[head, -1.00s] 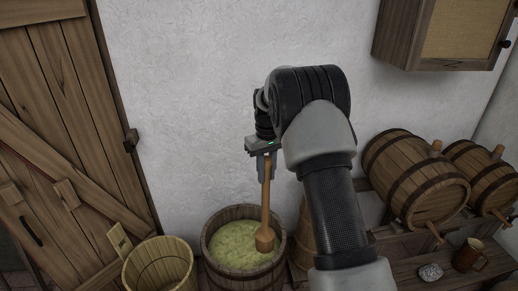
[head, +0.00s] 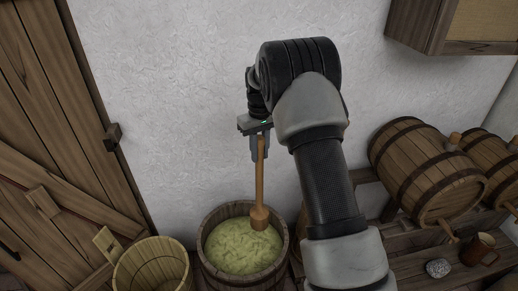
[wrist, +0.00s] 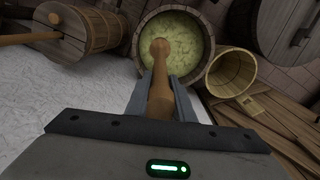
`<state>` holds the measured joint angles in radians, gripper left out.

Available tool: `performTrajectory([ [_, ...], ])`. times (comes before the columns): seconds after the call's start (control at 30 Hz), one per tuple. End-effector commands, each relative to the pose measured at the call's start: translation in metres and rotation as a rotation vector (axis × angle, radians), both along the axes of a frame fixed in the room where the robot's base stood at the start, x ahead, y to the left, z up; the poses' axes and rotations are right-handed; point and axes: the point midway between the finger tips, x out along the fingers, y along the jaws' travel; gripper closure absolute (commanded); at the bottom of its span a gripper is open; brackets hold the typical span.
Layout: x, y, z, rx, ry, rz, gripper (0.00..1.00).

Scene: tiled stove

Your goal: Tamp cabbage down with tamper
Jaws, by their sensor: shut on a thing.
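My gripper (head: 259,150) is shut on the handle of the wooden tamper (head: 260,185), which hangs nearly upright with its thick head down. The tamper's head is over the right back part of the barrel of cabbage; I cannot tell whether it touches the cabbage. The shredded pale green cabbage (head: 240,250) lies inside the open wooden barrel (head: 205,268). In the wrist view the tamper (wrist: 160,85) runs between the fingers (wrist: 162,98) toward the cabbage (wrist: 185,35) in the barrel (wrist: 143,38).
An empty wooden bucket (head: 150,270) stands left of the barrel; it also shows in the wrist view (wrist: 232,72). A plank door (head: 60,130) is at the left. Kegs (head: 425,170), a mug (head: 478,249) and a stone (head: 438,268) are at the right. The white wall (head: 170,100) is behind.

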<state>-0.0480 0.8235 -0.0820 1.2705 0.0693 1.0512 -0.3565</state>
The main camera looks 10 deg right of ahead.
Motion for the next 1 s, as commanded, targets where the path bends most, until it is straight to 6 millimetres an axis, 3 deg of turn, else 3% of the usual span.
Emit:
performTrajectory([
  [0.2,0.001,0.0,-0.036,0.0,-0.003,0.0,1.0],
  [1.0,0.001,0.0,-0.147,0.0,-0.003,0.0,1.0],
])
